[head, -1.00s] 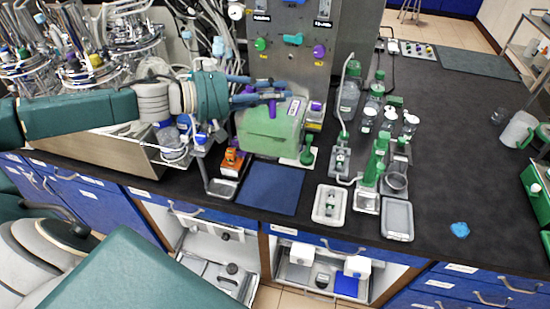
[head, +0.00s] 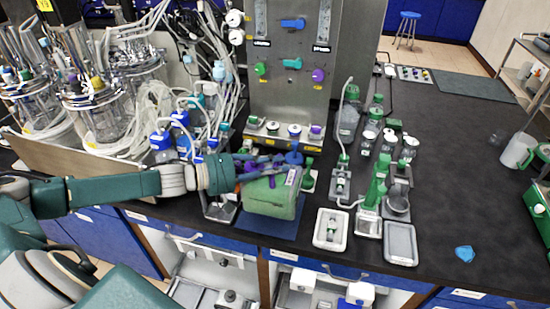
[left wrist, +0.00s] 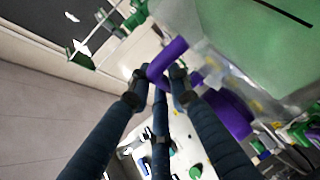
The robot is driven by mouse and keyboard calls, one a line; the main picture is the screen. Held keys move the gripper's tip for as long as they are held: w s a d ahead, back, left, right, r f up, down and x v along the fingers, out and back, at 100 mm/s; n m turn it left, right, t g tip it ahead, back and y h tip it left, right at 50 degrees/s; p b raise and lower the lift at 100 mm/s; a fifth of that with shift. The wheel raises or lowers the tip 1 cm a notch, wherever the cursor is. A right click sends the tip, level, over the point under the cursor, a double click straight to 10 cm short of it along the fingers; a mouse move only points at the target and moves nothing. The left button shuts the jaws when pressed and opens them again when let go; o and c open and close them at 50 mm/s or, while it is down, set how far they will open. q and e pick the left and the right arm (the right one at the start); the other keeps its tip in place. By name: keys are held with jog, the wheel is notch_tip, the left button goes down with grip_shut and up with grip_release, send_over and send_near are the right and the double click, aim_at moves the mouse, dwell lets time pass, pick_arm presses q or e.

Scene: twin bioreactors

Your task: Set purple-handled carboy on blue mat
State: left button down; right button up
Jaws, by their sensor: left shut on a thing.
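The carboy (head: 272,198) is a translucent box filled with green liquid, with a purple handle and a white label on top. In the left wrist view its purple handle (left wrist: 168,58) lies between my fingers. My left gripper (head: 275,168) is shut on that handle. The carboy is upright and over the blue mat (head: 262,229), hiding most of it. A strip of mat shows in front and at the sides. I cannot tell whether the carboy touches the mat. My right gripper is not in view.
A metal panel (head: 290,85) with knobs and valves stands behind. A white tray (head: 331,228), a grey tray (head: 400,244) and green-capped bottles (head: 348,122) are to the right. Blue-capped bottles and tubing (head: 185,140) crowd the left. The right bench is mostly clear.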

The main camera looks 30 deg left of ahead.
aim_at(276, 179)
pick_arm(q)
jog(key=shift+f, duration=1.5)
jog(key=c, duration=1.9)
grip_release()
jog(key=shift+f, duration=0.3)
jog(key=shift+o, duration=1.4)
jog(key=shift+s, duration=0.1)
